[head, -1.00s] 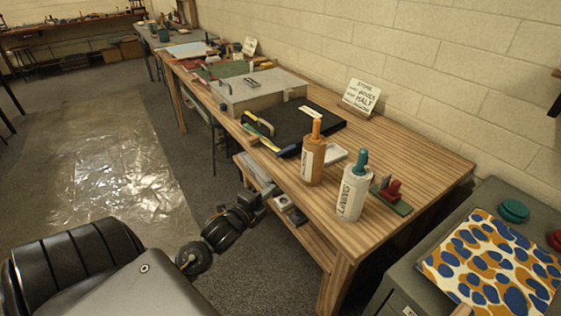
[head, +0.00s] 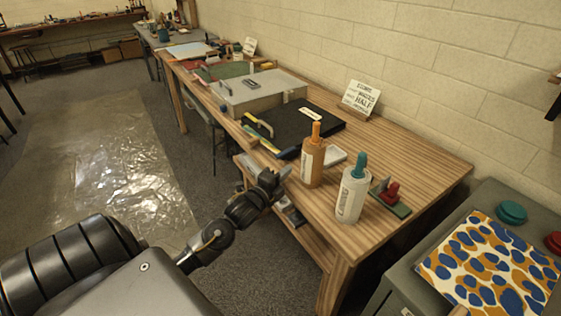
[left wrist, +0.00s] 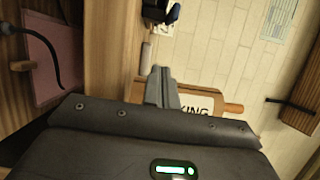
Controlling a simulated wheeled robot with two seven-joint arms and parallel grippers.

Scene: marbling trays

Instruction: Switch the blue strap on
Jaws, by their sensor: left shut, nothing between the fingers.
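I cannot make out a blue strap or its switch in either view. My left gripper (head: 281,174) is shut and empty at the front edge of the wooden workbench (head: 408,160), left of the orange-capped brown bottle (head: 313,160). In the left wrist view its closed fingertips (left wrist: 160,73) appear in front of a brown bottle with a white label (left wrist: 196,108). Contact with the bottle or bench cannot be told. My right gripper is not in view.
A teal-capped white bottle (head: 351,193) stands on the near bench, with a black tray (head: 310,128) and grey box (head: 262,92) farther back. A sign (head: 360,97) leans by the wall. A pink panel with a black cable (left wrist: 45,55) shows in the wrist view.

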